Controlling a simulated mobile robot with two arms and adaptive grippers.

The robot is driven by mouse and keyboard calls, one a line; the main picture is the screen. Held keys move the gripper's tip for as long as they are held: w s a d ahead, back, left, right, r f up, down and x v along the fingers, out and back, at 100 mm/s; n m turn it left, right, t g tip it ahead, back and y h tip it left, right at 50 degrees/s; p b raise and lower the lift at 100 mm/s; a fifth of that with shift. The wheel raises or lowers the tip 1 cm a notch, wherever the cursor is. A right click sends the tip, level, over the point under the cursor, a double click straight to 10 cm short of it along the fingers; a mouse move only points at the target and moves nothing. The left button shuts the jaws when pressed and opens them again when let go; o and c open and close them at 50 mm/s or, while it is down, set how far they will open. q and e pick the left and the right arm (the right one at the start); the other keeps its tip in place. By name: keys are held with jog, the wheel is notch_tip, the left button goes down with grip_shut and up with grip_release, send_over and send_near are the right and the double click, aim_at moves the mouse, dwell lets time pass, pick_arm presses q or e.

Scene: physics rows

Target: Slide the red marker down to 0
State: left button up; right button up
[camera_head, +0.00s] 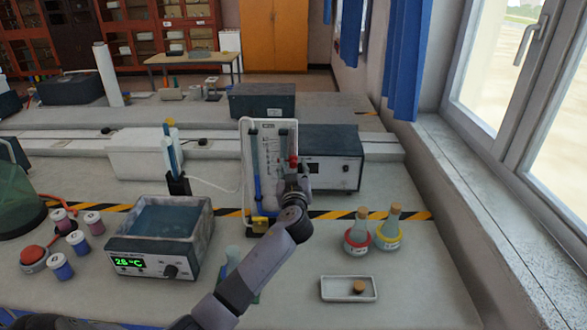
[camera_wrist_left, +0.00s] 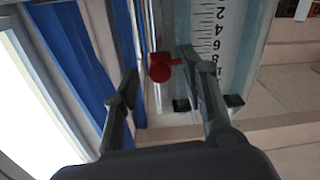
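The red marker (camera_head: 293,161) sits on the right-hand part of a white upright board with a scale (camera_head: 250,128). In the left wrist view the red marker (camera_wrist_left: 163,68) is on a thin rod beside the printed scale (camera_wrist_left: 222,40), its pointer roughly level with the 8. My left gripper (camera_head: 304,170) is at the board's right side, close to the marker. In the wrist view the left gripper (camera_wrist_left: 158,66) has its fingers apart, with the marker showing between their tips; I cannot tell if either finger touches it. My right gripper is not in view.
A dark box instrument (camera_head: 334,158) stands right behind the board. A water bath (camera_head: 165,235) is left. Two stoppered flasks (camera_head: 358,235) (camera_head: 388,228) and a white tray (camera_head: 348,289) are on the right. The bench front between bath and tray holds a greenish tube.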

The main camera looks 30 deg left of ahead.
pick_arm(q)
grip_shut()
dwell(0.4)
dwell(0.4)
